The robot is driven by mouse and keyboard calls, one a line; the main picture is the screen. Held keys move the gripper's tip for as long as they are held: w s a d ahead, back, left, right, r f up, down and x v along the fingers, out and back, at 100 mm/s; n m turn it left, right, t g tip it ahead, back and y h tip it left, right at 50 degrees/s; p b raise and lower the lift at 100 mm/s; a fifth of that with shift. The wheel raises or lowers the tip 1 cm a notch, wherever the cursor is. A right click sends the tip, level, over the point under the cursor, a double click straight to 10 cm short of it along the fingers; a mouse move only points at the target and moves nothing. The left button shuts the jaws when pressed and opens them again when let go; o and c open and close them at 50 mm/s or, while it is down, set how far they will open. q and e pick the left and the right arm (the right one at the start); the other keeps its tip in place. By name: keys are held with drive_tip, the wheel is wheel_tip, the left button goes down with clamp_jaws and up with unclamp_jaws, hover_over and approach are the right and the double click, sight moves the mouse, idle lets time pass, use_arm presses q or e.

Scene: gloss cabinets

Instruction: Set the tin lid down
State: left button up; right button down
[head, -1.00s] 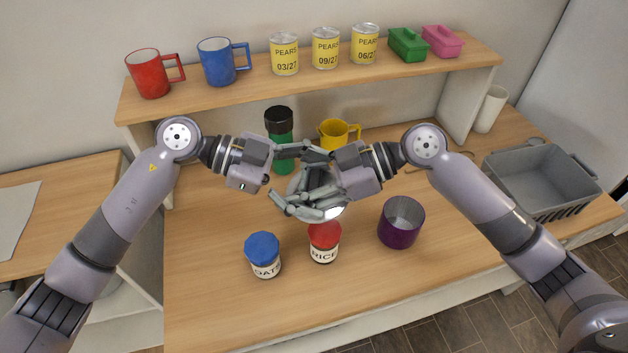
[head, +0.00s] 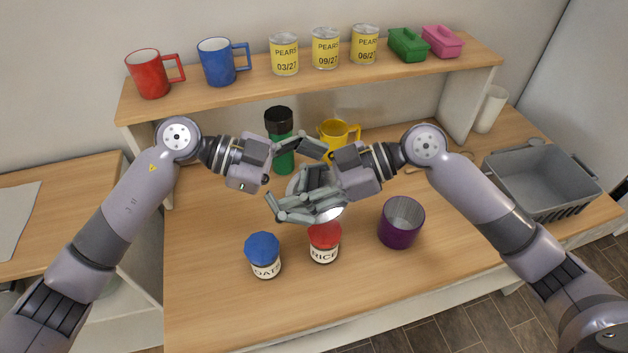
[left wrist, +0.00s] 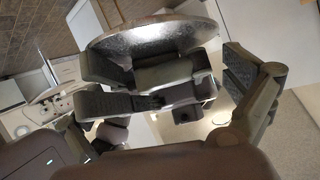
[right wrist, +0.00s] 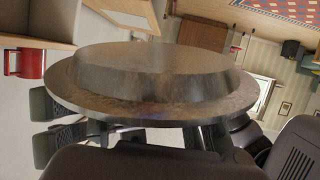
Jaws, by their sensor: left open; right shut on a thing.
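The tin lid is a round grey metal disc with a raised stepped middle, shown large in the right wrist view (right wrist: 155,75). In the head view its shiny edge (head: 331,213) shows among the fingers, which hide most of it. My right gripper (head: 314,184) is shut on the lid and holds it above the worktop. My left gripper (head: 289,172) is open close beside it, its fingers spread near the lid and the right fingers. The left wrist view shows the lid's rim (left wrist: 155,38) above the fingers; whether the left fingers touch it I cannot tell.
Below the grippers stand a blue-lidded OATS jar (head: 263,254), a red-lidded RICE jar (head: 324,243) and an open purple container (head: 401,222). Behind are a green bottle (head: 281,150) and a yellow mug (head: 337,131). A grey crate (head: 545,180) is at right.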

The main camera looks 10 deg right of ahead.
use_arm(q)
drive_tip(key=v, duration=1.2)
drive_tip(key=shift+s+f, duration=0.1)
